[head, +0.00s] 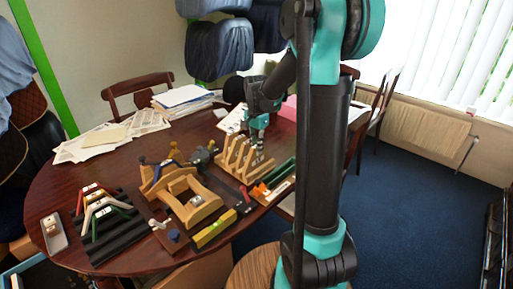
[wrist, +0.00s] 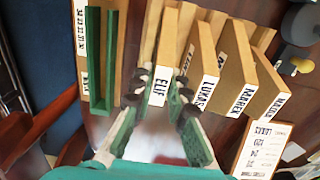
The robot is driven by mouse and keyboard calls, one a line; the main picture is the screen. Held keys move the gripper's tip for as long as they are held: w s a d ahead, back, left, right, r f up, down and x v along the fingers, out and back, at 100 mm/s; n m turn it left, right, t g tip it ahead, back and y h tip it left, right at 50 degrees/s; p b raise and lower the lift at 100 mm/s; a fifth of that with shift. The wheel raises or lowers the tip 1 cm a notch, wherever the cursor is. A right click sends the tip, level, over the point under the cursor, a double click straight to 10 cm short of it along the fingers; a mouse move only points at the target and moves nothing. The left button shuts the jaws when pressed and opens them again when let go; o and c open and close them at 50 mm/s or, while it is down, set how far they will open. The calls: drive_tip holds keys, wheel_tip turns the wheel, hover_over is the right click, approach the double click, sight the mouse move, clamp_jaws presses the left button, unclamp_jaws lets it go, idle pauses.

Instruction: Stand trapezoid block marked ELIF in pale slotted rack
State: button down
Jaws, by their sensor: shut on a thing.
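The block marked ELIF (wrist: 157,88) is pale wood with a white end label. In the wrist view it stands between the two green fingers of my gripper (wrist: 162,80), which is shut on it. It lines up with the other labelled wooden pieces, at the left end of their row. The pale slotted rack (head: 237,162) stands on the table in the head view, with my gripper (head: 258,126) over its back right part. I cannot tell how deep the ELIF block sits, as its lower part is hidden.
A tray with a green bar (wrist: 93,60) lies to the left. A wooden saddle-like fixture (head: 185,190) and a black ribbed stand (head: 110,240) crowd the table.

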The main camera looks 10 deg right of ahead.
drive_tip(key=c, duration=1)
unclamp_jaws()
drive_tip(key=shift+r, duration=0.1)
drive_tip(key=shift+r, duration=2.4)
drive_tip(key=shift+r, duration=1.5)
drive_tip(key=shift+d, duration=0.1)
